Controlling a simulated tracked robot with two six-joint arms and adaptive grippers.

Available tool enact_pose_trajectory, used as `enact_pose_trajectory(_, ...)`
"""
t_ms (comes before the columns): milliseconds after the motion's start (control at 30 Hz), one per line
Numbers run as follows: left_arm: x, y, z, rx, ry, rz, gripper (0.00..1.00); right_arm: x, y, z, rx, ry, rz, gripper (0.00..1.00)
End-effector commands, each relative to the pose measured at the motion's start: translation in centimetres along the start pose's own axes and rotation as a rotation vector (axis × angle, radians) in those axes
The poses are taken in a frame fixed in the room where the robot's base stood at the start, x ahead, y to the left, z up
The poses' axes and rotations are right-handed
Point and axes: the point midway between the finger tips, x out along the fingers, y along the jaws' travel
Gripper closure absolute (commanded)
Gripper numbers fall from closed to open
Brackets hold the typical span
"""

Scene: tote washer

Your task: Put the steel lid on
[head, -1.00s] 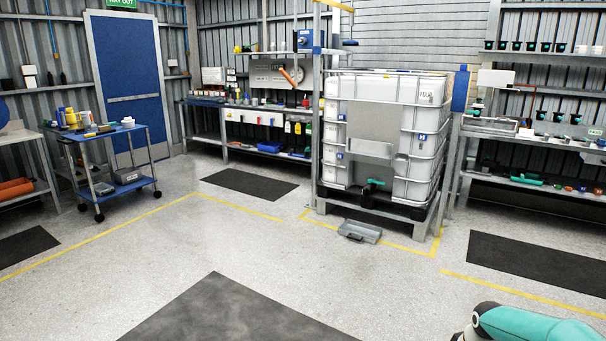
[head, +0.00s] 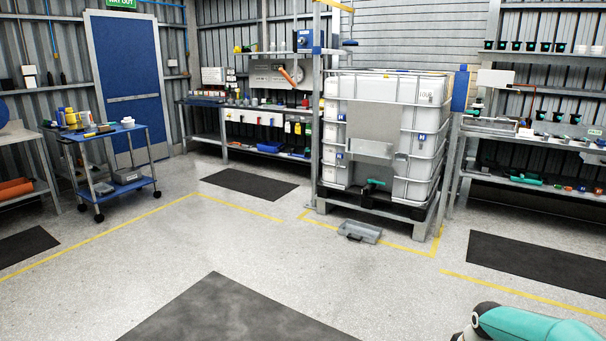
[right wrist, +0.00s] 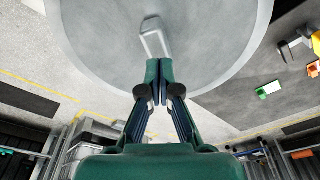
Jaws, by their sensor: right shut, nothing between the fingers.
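A large round grey lid (right wrist: 215,50), seemingly the steel lid, fills the upper part of the right wrist view. A pale bar handle (right wrist: 154,38) stands on it. My right gripper (right wrist: 159,72) is shut and empty, with its fingertips at the near end of the handle in the picture. Whether the tips touch the handle I cannot tell. The lid does not show in the head view, where only part of my teal arm is at the lower right. My left gripper is not in view.
A caged white tank (head: 424,130) stands on a pallet, with a grey tray (head: 360,231) on the floor before it. A blue trolley (head: 110,134) is at left. Shelves line the walls. The floor in the middle, with dark mats (head: 235,310), is clear.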

Motion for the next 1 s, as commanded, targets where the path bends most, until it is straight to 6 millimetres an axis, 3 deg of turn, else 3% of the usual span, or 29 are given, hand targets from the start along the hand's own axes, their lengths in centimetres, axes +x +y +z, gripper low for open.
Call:
enact_pose_trajectory(733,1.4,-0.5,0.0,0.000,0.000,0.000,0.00,2.0,0.0,0.3,0.001,-0.001,0.000,1.00)
enact_pose_trajectory(1000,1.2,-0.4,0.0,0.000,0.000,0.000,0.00,1.9,0.0,0.3,0.001,-0.001,0.000,1.00)
